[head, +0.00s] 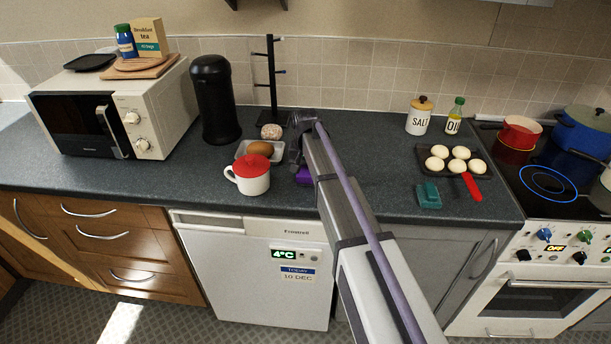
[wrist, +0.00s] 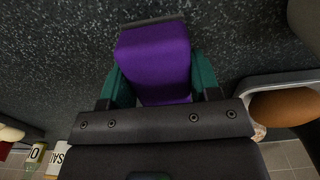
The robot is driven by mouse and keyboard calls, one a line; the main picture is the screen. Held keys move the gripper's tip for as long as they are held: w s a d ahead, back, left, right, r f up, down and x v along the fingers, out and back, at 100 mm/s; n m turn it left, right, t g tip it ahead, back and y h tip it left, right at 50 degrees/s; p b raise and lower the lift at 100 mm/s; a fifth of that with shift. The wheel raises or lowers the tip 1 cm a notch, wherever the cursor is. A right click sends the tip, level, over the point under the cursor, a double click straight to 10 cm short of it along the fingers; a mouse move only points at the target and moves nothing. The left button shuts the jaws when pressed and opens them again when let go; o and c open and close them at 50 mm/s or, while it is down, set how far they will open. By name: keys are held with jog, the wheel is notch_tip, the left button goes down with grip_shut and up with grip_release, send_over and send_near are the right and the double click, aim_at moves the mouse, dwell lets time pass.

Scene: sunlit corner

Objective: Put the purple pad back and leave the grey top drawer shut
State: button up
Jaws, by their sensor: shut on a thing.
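The purple pad (wrist: 155,58) is between the teal fingers of my gripper (wrist: 158,82) in the wrist view, with dark counter around it. In the head view a small part of the purple pad (head: 304,175) shows below my gripper (head: 299,158), at the counter just right of the red-lidded mug. My gripper is shut on the pad. I cannot tell whether the pad touches the counter. A grey cabinet front (head: 462,262) shows below the counter, partly hidden by my arm. I cannot make out a grey top drawer or its state.
The red-lidded mug (head: 250,175) and a tray with a brown item (head: 260,149) stand close left of my gripper. A mug tree (head: 272,85) stands behind. A teal block (head: 428,195) and an egg tray (head: 438,172) lie to the right. The counter between is clear.

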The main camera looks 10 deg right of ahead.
aim_at(306, 167)
jog(key=shift+f, duration=0.2)
jog(key=o, duration=1)
jog(key=shift+r, duration=0.1)
jog(key=shift+c, duration=0.2)
notch_tip(306, 167, up, 13)
jog(key=p, duration=1.2)
jog(key=s+f+n+b, duration=0.2)
jog(key=s+n, duration=0.1)
jog(key=s, duration=2.6)
jog(key=shift+s+f, duration=0.15)
jog(key=shift+f, duration=0.15)
